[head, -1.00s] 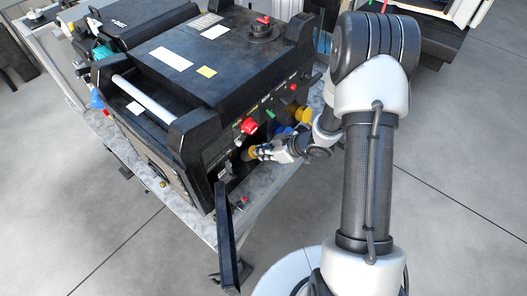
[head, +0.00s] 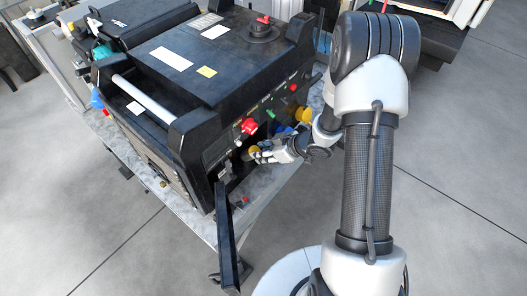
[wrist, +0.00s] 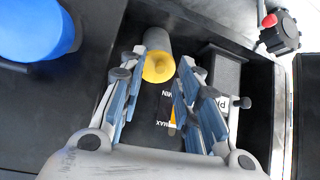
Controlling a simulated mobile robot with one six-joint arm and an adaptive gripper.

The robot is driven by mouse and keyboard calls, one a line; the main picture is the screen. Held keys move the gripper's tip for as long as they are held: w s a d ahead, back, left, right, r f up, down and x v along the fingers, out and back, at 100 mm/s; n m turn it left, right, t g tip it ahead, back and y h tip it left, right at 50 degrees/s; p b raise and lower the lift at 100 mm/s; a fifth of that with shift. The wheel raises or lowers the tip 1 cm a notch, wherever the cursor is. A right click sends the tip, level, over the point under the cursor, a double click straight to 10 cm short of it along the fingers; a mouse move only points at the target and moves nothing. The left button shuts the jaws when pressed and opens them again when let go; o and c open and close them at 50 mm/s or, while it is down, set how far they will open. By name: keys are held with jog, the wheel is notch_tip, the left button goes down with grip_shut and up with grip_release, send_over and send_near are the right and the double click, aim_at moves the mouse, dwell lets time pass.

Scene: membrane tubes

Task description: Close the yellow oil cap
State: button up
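The yellow oil cap (wrist: 158,67) shows as a yellow round face at the near end of a dull cylinder in the wrist view. It lies between the tips of my gripper (wrist: 163,62). The fingers stand apart, with a gap to the right finger; the left fingertip is very close to the cap, and I cannot tell whether it touches. In the head view my gripper (head: 257,157) is at the machine's open front recess, just beside and below the yellow cap (head: 254,149), which is partly hidden. Whether the cap is seated cannot be told.
The black machine (head: 225,60) stands on a grey table (head: 190,222). A black flap (head: 226,235) hangs at its front. A red knob (head: 249,126) and another yellow part (head: 303,115) are nearby. A blue round part (wrist: 35,28) and a dark box (wrist: 222,75) flank the gripper.

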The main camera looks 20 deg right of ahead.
jog(key=v, duration=1.2)
